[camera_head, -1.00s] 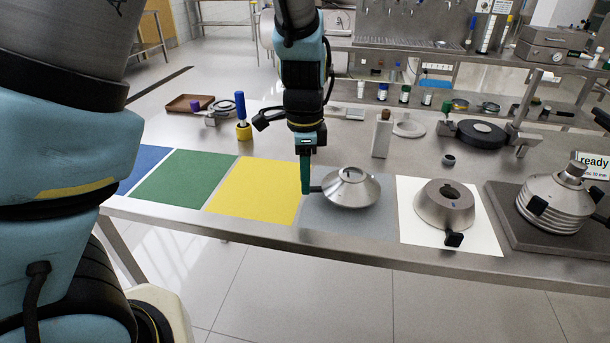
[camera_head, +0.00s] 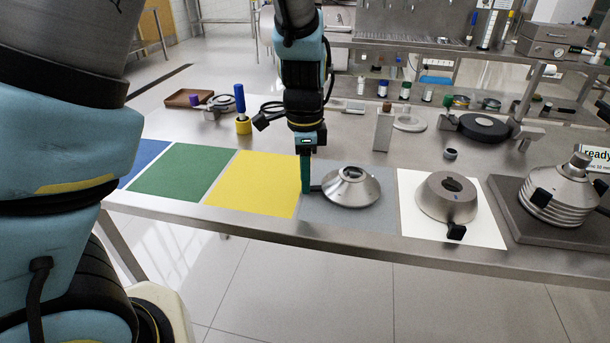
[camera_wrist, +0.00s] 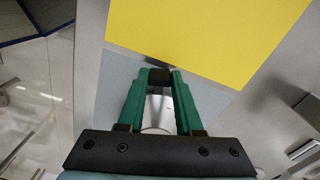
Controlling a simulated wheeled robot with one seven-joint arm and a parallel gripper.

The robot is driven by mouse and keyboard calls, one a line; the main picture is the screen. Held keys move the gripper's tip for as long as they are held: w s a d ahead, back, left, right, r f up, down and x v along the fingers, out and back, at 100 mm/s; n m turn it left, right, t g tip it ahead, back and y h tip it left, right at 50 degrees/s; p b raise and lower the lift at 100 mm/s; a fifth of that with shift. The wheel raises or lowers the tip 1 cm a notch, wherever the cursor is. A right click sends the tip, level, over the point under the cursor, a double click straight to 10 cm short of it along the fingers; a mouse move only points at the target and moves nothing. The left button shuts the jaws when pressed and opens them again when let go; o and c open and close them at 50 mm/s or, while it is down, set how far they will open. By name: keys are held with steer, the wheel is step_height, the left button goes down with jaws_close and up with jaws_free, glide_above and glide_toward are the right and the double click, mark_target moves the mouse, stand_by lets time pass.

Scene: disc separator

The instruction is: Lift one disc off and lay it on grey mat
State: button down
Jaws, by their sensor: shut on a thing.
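A conical metal disc (camera_head: 352,188) is over the grey mat (camera_head: 372,216); I cannot tell whether it rests on the mat or hangs just above it. My gripper (camera_head: 306,187) is shut on the disc's black tab at its left side. In the wrist view the green fingers of my gripper (camera_wrist: 160,80) close on the black tab (camera_wrist: 160,75), with the grey mat (camera_wrist: 118,88) below; the disc is mostly hidden there. The disc stack (camera_head: 560,196) stands on a dark base at the right.
Another cone part (camera_head: 440,205) with a black tab lies on the white mat (camera_head: 482,228). Yellow (camera_head: 255,184), green (camera_head: 180,174) and blue (camera_head: 142,160) mats lie empty at the left. A small block post (camera_head: 383,130) stands behind the grey mat. The table's front edge is close.

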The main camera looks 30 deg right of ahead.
steer(key=shift+f, duration=0.25)
steer(key=c, duration=0.5)
jaws_free()
step_height(320, 180, up, 11)
steer(key=b, duration=0.1)
steer(key=shift+a+f, duration=0.1)
stand_by(0.4)
